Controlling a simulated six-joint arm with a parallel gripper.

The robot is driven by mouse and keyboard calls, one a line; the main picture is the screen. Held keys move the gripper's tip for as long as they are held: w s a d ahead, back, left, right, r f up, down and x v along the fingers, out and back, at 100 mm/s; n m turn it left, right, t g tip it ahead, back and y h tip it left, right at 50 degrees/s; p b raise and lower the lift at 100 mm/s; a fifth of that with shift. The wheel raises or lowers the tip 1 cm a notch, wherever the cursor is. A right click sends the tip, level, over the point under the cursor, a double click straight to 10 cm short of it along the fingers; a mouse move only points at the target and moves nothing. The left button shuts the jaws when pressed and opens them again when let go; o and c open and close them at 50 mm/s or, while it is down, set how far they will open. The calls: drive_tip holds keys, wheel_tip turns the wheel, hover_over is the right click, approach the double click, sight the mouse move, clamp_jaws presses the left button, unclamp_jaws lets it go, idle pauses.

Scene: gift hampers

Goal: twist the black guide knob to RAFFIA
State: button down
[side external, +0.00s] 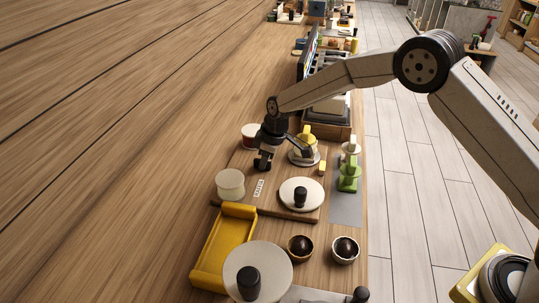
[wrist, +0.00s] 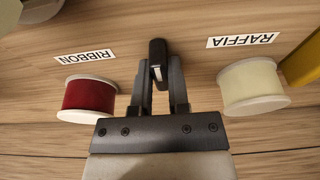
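The black guide knob (wrist: 157,50) is upright in the wrist view and has a white stripe on its side facing the camera. It stands between the RIBBON label (wrist: 85,57) and the RAFFIA label (wrist: 242,41). My gripper (wrist: 160,72) has one finger on each side of the knob; whether both fingers press on it I cannot tell. In the side view my gripper (side external: 263,164) is low over the wooden board and hides the knob. The RAFFIA label (side external: 259,187) lies nearer that camera, beside the cream spool (side external: 230,185).
A red spool (wrist: 89,97) is left of my gripper in the wrist view, and the cream spool (wrist: 252,86) is right. On the board (side external: 283,211) a round white disc (side external: 311,190) has a black knob on top. A yellow tray (side external: 222,250) is nearby.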

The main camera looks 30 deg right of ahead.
idle(0.4)
drive_tip(key=shift+s+a+m+t+h, duration=0.1)
drive_tip(key=shift+m+t+h, duration=0.25)
drive_tip(key=shift+m, duration=1.65)
drive_tip(key=shift+m+h, duration=0.45)
drive_tip(key=shift+m, duration=1.05)
drive_tip(key=c, duration=0.6)
unclamp_jaws()
